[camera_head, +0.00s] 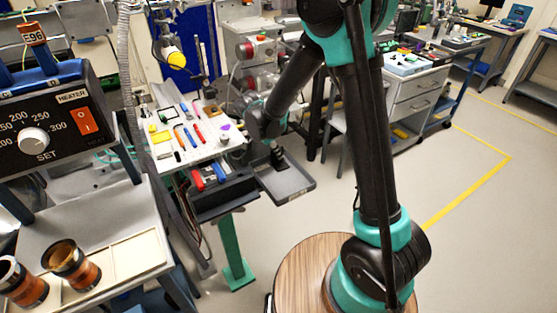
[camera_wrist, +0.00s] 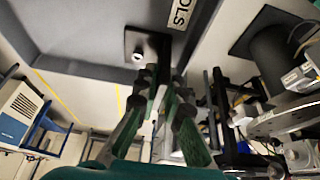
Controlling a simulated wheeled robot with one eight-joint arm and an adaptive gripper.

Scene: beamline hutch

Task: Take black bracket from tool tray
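The grey tool tray (camera_head: 298,189) stands out beside the workbench in the head view. Its grey surface (camera_wrist: 85,75), with a label ending in "OLS", fills the upper part of the wrist view. The black bracket (camera_wrist: 147,38) shows there as a dark square plate with a pale round spot, lying against the tray. My gripper (camera_head: 279,164) points down into the tray in the head view. In the wrist view my gripper (camera_wrist: 161,82) has its fingertips close to the bracket's lower edge, with a narrow gap between them. Contact cannot be told. The head view hides the bracket behind my gripper.
A white bench top (camera_head: 200,135) with several coloured tools lies left of the tray. The floor (camera_head: 460,220) at right is clear.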

